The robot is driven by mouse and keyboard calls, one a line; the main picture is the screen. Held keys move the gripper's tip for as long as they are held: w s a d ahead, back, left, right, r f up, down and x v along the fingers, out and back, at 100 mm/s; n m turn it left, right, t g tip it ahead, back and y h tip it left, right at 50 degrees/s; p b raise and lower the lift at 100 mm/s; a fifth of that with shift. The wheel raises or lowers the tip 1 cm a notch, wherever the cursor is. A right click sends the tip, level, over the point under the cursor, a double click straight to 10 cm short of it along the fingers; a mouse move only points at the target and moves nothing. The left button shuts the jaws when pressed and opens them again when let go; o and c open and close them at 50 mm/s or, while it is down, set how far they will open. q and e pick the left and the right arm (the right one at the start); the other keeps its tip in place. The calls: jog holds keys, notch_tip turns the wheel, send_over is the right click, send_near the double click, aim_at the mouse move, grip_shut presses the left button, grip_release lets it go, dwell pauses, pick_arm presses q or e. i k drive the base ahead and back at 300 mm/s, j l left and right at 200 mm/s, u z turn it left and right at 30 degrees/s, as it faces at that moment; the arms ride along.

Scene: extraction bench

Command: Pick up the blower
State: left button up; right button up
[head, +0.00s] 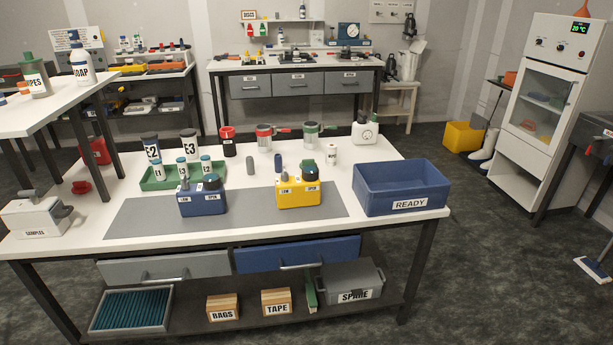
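I cannot tell for sure which thing is the blower; nothing in view bears that name. An orange bulb-shaped thing with a narrow top (582,9) stands on the white cabinet at the far right, partly cut by the picture's top edge. On the bench stand a blue device (203,202) and a yellow device (298,194), both with small labels and dark round tops. A white device with a round dial (365,132) stands at the bench's back right. Neither of my grippers is in view.
The white bench (400,222) holds a blue READY bin (402,188), a green tray (155,182) with tubes and several jars. A side table (100,84) is at left. The white cabinet (545,95) stands right.

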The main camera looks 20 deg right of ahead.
aim_at(296, 192)
jog(key=i+l+z, duration=0.15)
jog(key=i+l, duration=0.2)
jog(key=i, duration=0.15)
jog(key=i+l+z, duration=0.2)
jog(key=i, duration=0.3)
jog(key=i+l+z, duration=0.15)
jog(key=i, duration=0.4)
jog(key=k+l, duration=0.1)
jog(key=k, duration=0.4)
